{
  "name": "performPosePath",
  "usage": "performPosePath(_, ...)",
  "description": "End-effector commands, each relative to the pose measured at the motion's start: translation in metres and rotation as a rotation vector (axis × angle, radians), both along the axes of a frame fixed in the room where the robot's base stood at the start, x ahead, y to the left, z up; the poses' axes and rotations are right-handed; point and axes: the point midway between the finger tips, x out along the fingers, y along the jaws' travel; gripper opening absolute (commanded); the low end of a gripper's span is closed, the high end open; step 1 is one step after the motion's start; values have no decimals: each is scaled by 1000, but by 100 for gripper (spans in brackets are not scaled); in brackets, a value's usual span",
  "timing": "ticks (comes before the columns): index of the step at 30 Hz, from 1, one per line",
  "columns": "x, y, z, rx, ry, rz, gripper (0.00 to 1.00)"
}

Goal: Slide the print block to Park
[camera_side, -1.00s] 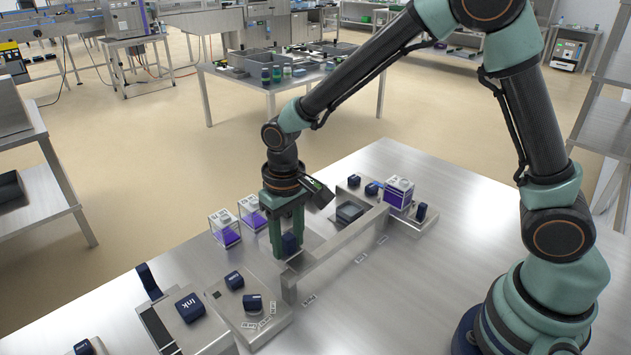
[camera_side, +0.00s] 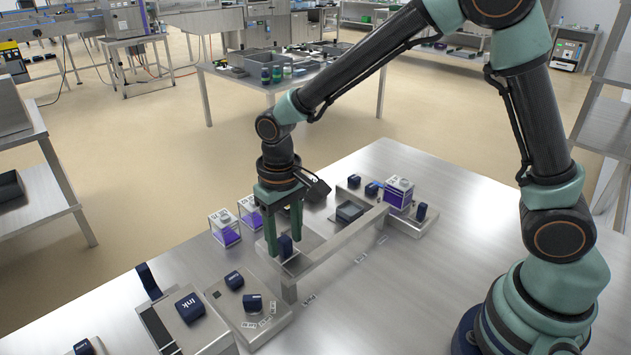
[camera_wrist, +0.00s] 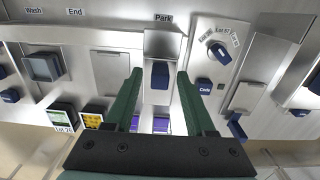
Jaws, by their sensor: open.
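The print block is a pale metal carriage with an upright dark blue grip (camera_side: 285,247), at the near-left end of the metal rail (camera_side: 335,250). In the wrist view the blue grip (camera_wrist: 160,75) lines up with the Park label (camera_wrist: 163,18). The End label (camera_wrist: 75,13) and the Wash label (camera_wrist: 33,10) lie further left. My gripper (camera_side: 284,236) is open above the block, one finger to each side of the grip, with gaps showing. In the wrist view my gripper (camera_wrist: 159,73) frames the grip between its spread fingers.
Clear boxes with purple contents (camera_side: 225,229) stand behind the block. A plate with a dark blue knob (camera_side: 234,280) and a box marked Ink (camera_side: 189,307) lie to the left. Another purple cartridge (camera_side: 398,195) stands by the rail's far end. The bench's right side is clear.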

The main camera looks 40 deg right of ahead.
Motion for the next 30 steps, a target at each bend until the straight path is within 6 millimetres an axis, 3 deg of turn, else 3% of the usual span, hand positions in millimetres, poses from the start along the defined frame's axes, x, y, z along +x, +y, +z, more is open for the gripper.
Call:
performPosePath(13, 2, 1, 42, 2, -6, 1, 55)
performPosePath(26, 2, 0, 49, 2, -6, 0, 55)
performPosePath(30, 0, -8, 60, 10, -30, -1, 55)
